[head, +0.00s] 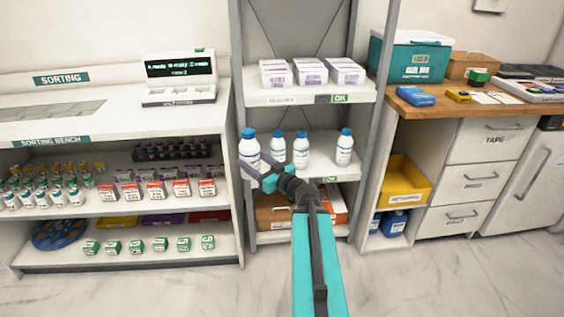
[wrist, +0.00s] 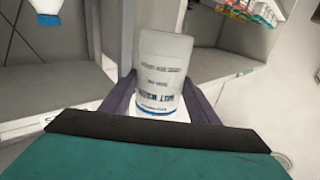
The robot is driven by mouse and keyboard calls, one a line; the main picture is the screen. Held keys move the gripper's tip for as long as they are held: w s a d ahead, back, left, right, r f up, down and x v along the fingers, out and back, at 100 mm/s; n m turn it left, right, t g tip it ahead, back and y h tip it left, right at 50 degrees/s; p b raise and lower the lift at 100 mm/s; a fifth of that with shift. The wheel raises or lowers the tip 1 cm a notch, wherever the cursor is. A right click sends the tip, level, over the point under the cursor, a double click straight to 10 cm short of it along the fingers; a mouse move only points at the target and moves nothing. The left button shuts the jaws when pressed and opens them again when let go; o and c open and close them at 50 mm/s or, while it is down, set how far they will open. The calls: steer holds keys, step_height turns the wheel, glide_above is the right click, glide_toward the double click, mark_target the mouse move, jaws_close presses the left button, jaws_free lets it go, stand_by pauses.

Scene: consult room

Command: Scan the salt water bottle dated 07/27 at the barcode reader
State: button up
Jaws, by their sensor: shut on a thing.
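My gripper (head: 259,165) is shut on a white bottle with a blue cap (head: 249,148), at the left front of the middle shelf. In the wrist view the held bottle (wrist: 164,62) sits between the two purple fingers (wrist: 158,100); its label appears upside down and seems to read salt water. I cannot read a date on it. Three similar bottles stand on the same shelf: one just behind (head: 278,146), one in the middle (head: 301,149) and one at the right (head: 344,147). I cannot make out for certain which device is the barcode reader.
A terminal with a green-lit display (head: 180,68) stands on the white sorting bench (head: 120,118) at left. Small vials and boxes (head: 155,191) fill the shelves below. White boxes (head: 310,71) sit on the shelf above the bottles. A wooden counter (head: 455,108) stands right. The floor is clear.

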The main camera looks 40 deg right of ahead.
steer(key=w+a+r+n+g+y, duration=0.1)
steer(key=w+a+n+y, duration=0.2)
steer(key=a, duration=0.7)
steer(key=w+a+r+n+g+y, duration=0.1)
steer(key=a+r+n+y, duration=0.1)
steer(key=a+y, duration=0.5)
steer(key=s+a+r+n+g+y+p, duration=0.1)
steer(key=a+r+n+g+y+p, duration=0.1)
steer(key=a+p, duration=0.5)
steer(key=s+a+r+n+g+y+p, duration=0.2)
steer(key=a+r+p, duration=0.3)
steer(key=a+p, duration=0.3)
steer(key=a+n+g, duration=0.1)
steer(key=a, duration=0.3)
steer(key=shift+r+g, duration=0.2)
steer(key=shift+g, duration=0.2)
steer(key=shift+s+a, duration=0.15)
steer(key=shift+s, duration=0.05)
